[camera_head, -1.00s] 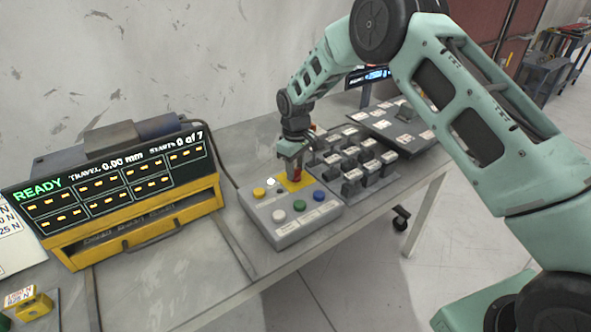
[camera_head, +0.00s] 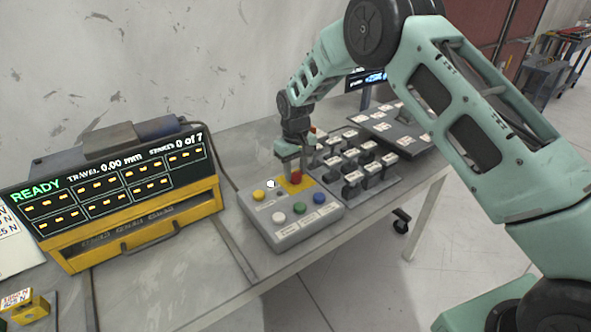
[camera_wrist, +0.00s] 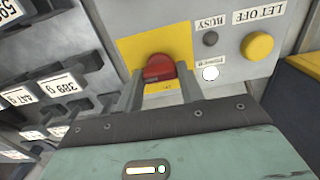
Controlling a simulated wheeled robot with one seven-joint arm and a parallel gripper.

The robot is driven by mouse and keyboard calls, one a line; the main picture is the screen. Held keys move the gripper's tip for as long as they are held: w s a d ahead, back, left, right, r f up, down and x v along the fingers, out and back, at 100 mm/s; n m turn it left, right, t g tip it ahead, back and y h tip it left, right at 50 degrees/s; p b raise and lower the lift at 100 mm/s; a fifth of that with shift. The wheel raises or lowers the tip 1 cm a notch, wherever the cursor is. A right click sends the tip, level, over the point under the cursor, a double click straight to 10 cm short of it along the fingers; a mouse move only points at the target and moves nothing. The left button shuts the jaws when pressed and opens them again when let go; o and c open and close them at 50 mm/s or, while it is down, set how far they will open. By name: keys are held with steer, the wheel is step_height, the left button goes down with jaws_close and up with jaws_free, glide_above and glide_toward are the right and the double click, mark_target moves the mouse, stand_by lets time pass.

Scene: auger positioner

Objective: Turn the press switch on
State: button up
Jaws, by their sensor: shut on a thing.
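A red rotary knob (camera_head: 296,175) sits on a yellow plate (camera_head: 307,182) at the back of a grey control box (camera_head: 282,242). My gripper (camera_head: 292,168) reaches down from above and is shut on the red knob. In the wrist view the knob (camera_wrist: 158,68) shows between the two fingers, with the yellow plate (camera_wrist: 183,33) around it. A small label lies below the knob, too small to read. The lamp marked power (camera_wrist: 210,73) is lit white. The busy lamp (camera_wrist: 211,38) is dark.
The box also carries a yellow let off button (camera_wrist: 257,46), and white (camera_head: 279,217), green (camera_head: 299,207) and blue (camera_head: 319,197) buttons. A display (camera_head: 110,180) on the left reads READY and 0.00 mm. A rack of labelled weights (camera_head: 355,165) stands close on the right.

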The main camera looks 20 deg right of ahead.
mark_target(295, 173)
steer(key=o, duration=1)
step_height(295, 173, up, 18)
steer(key=shift+f+b, duration=0.25)
steer(key=shift+b, duration=0.75)
steer(key=s+a+r+n, duration=0.1)
steer(key=s+a, duration=0.2)
steer(key=s, duration=0.4)
steer(key=s+a+r+y, duration=0.1)
steer(key=s+a, duration=0.2)
steer(key=s, duration=0.3)
steer(key=s+a+r+n, duration=0.1)
steer(key=s+a, duration=0.3)
steer(key=s, duration=0.3)
steer(key=s+d+f, duration=0.1)
steer(key=s, duration=0.6)
steer(key=s+d+f+n, duration=0.1)
steer(key=s+f, duration=0.1)
steer(key=s, duration=0.6)
steer(key=s+d+f+n, duration=0.1)
steer(key=s, duration=0.6)
steer(key=shift+s+d+f, duration=0.2)
steer(key=shift+s+d, duration=0.1)
steer(key=shift+d, duration=0.1)
